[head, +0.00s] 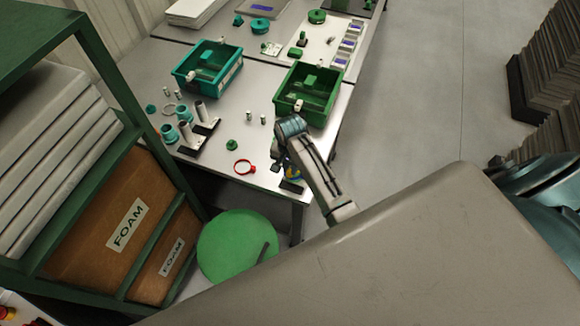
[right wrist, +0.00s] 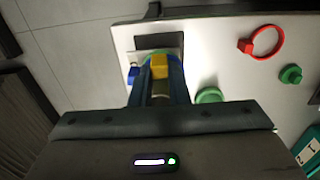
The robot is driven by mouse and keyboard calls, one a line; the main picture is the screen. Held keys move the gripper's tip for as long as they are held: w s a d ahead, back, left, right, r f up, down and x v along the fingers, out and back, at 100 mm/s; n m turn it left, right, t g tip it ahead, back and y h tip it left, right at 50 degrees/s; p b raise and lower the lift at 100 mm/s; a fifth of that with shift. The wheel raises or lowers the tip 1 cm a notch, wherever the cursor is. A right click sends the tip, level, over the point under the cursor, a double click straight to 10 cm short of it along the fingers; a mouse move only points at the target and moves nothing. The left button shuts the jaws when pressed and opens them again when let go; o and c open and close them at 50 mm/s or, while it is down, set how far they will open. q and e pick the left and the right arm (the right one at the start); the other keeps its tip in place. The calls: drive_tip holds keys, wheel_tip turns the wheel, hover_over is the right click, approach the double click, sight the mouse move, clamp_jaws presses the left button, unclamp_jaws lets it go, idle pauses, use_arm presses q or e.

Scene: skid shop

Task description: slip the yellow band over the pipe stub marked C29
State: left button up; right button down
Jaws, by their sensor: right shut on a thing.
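My right gripper (head: 287,158) is low over the near right corner of the table. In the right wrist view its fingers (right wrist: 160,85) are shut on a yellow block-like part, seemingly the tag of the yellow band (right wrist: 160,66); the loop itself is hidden. A little yellow also shows under the gripper in the head view. A dark plate (head: 291,186) lies just beside the gripper. Grey pipe stubs (head: 186,131) stand upright on a dark base further left. No C29 mark is readable in either view. My left gripper is not in view.
A red band (head: 244,167) and a green knob-like part (head: 232,145) lie left of the gripper. A green bin (head: 308,94) and a teal bin (head: 208,66) stand behind. A green shelf with foam boxes (head: 126,222) is at the left.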

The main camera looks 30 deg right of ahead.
drive_tip(key=shift+f, duration=0.65)
idle(0.8)
drive_tip(key=shift+f, duration=0.2)
drive_tip(key=shift+f, duration=0.25)
drive_tip(key=shift+f, duration=0.25)
drive_tip(key=shift+f, duration=0.2)
idle(0.6)
drive_tip(key=c, duration=0.9)
unclamp_jaws()
